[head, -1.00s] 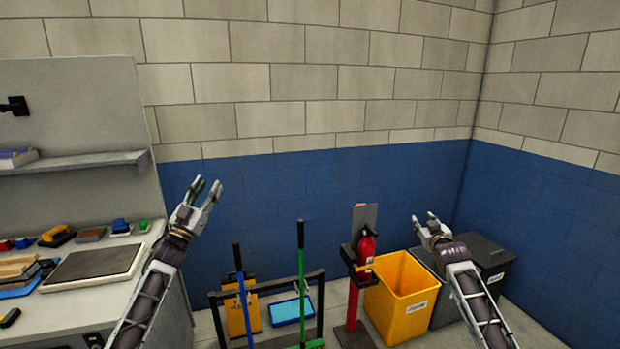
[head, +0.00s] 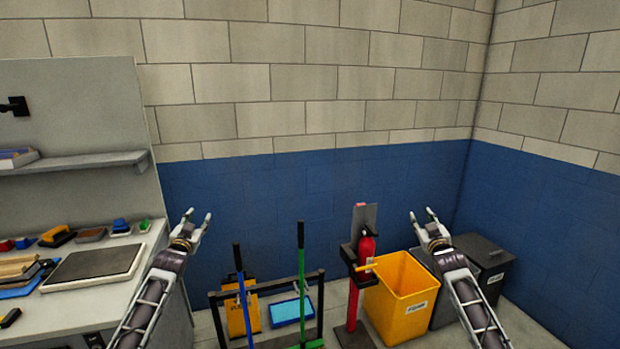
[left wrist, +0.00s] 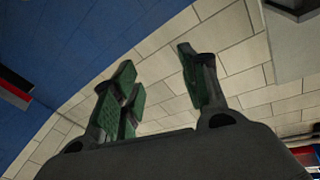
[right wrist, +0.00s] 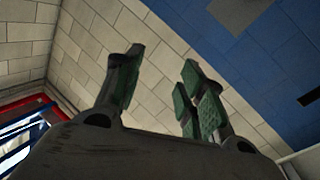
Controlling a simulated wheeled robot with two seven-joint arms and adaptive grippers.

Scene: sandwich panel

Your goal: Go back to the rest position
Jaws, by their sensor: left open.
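My left gripper (head: 197,217) is raised in the air beside the right end of the workbench, in front of the blue lower wall. Its fingers are apart with nothing between them, and the left wrist view (left wrist: 162,85) shows the same green-padded fingers spread. My right gripper (head: 422,217) is raised at about the same height, to the right of the fire extinguisher and in front of the blue wall. Its fingers are apart and empty, as the right wrist view (right wrist: 158,80) also shows. Both arms point forward and up, and neither gripper touches anything.
A workbench (head: 130,255) with a dark-topped plate (head: 95,264) and several small items stands at left, below a shelf (head: 80,162). A tool rack (head: 318,300), a red fire extinguisher (head: 367,248), a yellow bin (head: 402,298) and dark bins (head: 487,258) stand on the floor along the wall.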

